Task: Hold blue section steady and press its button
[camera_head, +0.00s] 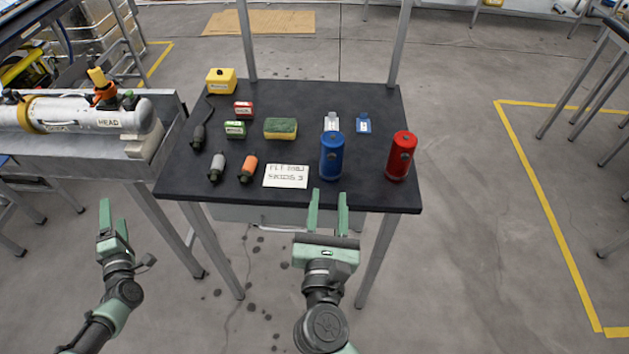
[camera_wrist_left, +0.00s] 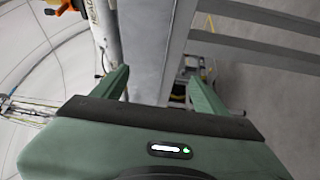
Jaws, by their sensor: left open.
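The blue section (camera_head: 331,160) is an upright blue cylinder near the front edge of the black table, right of the middle. A small dark round mark shows on its side; I cannot tell if it is the button. My right gripper (camera_head: 328,197) is open and empty, its fingers pointing at the table's front edge just below the blue section, apart from it. My left gripper (camera_head: 114,212) is open and empty, low at the left, away from the table. In the left wrist view its fingers (camera_wrist_left: 158,80) are spread before a grey metal beam, and no blue section shows.
A red cylinder (camera_head: 401,157) stands right of the blue section. A white card (camera_head: 286,176), a sponge (camera_head: 280,128), two small tags and several small items cover the left and middle of the table (camera_head: 380,193). A white torpedo-like body (camera_head: 85,115) lies on the left bench.

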